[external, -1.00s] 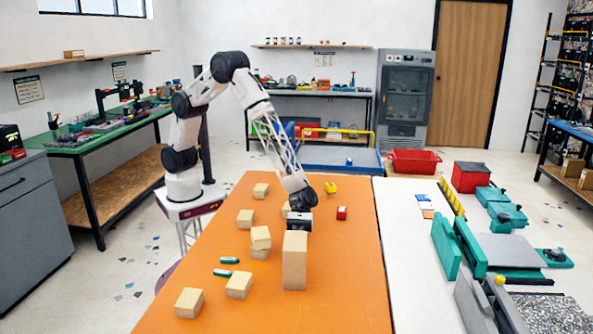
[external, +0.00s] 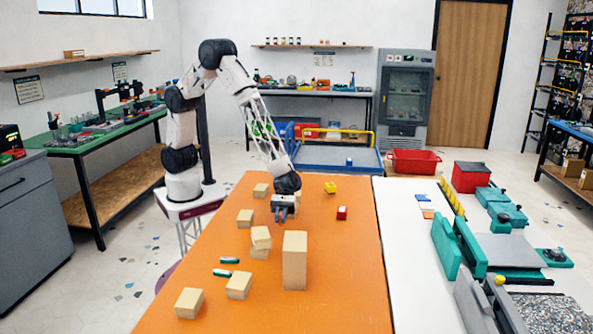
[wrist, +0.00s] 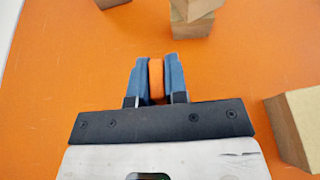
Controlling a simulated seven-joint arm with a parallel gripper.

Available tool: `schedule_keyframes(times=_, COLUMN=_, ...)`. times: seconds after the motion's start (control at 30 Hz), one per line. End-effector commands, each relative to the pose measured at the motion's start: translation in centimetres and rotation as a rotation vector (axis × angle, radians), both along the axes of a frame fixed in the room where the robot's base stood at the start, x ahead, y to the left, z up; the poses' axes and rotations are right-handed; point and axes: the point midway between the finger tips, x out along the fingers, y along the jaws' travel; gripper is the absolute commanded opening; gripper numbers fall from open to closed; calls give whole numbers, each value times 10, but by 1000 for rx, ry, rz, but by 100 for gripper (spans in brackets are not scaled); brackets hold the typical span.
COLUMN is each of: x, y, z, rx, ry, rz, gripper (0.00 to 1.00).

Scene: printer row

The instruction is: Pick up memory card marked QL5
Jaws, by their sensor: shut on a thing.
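My gripper (external: 283,215) is over the orange table, behind and left of the tall wooden block. In the wrist view its two blue fingers (wrist: 154,80) are shut on a small orange piece, seen edge-on, which I take as the memory card (wrist: 156,79). No QL5 marking is legible on it. In the external view the held piece cannot be made out, and its height above the table is hard to tell. Small green-and-white pieces (external: 223,272) lie on the table at the left; a red one (external: 342,212) and a yellow one (external: 330,187) lie to the right.
The tall wooden block (external: 295,262) stands close in front of my gripper; it also shows in the wrist view (wrist: 297,125). Stacked wooden blocks (external: 261,237) stand at the left, with several single ones around. The right front of the orange table (external: 345,280) is clear.

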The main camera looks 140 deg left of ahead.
Motion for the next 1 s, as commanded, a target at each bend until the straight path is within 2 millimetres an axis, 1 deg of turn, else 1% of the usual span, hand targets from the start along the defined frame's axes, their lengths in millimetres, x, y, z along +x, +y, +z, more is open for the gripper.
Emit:
schedule_keyframes(times=0.1, x=-20, y=-3, z=2, rx=0, ry=0, rz=1, gripper=0)
schedule_keyframes(times=0.2, x=-34, y=-4, z=4, rx=0, ry=0, rz=2, gripper=0)
schedule_keyframes(times=0.3, x=-45, y=-7, z=5, rx=1, ry=-1, rz=2, gripper=0)
schedule_keyframes(times=0.5, x=-62, y=-9, z=6, rx=0, ry=0, rz=1, gripper=0)
schedule_keyframes(times=0.7, x=-68, y=-10, z=6, rx=0, ry=0, rz=1, gripper=0)
schedule_keyframes(times=1.0, x=-69, y=-10, z=6, rx=0, ry=0, rz=1, gripper=0)
